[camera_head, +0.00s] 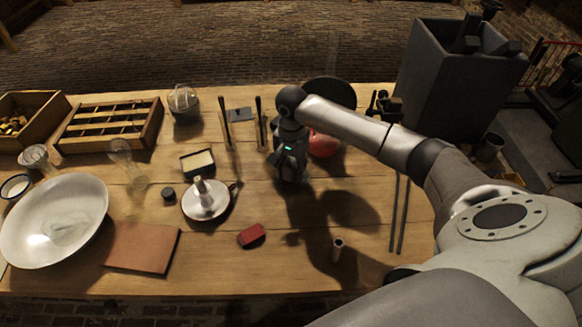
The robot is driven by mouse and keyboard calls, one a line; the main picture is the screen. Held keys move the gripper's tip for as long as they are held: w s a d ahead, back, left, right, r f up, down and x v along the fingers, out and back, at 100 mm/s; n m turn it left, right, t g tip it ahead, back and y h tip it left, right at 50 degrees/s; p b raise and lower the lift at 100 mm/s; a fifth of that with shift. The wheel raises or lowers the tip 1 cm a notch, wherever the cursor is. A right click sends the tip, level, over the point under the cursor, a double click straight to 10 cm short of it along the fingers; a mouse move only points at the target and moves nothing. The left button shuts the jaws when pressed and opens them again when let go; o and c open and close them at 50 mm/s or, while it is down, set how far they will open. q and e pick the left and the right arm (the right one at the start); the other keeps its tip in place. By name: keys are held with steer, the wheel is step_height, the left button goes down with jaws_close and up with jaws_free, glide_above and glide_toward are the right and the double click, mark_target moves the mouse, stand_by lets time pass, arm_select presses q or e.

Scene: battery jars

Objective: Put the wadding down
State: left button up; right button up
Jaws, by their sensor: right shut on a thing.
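My right gripper (290,178) points down over the middle of the wooden table (350,260). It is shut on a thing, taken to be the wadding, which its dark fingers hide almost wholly. The gripper's shadow falls to the right and below, so it seems to be held above the table top; the exact height cannot be told. My left gripper is not in view.
A red block (252,235) and a chamber candlestick (205,202) are in front of the gripper. Upright dark rods (226,125) stand behind left, a red round thing (325,146) beside it. A white bowl (28,240) is far left. The front centre has free room.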

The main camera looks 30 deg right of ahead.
mark_target(291, 163)
steer(key=shift+f, duration=0.15)
steer(key=o, duration=1)
steer(key=shift+r, duration=0.3)
step_height(291, 163, up, 12)
steer(key=shift+s+f+b, duration=0.1)
steer(key=shift+b, duration=0.95)
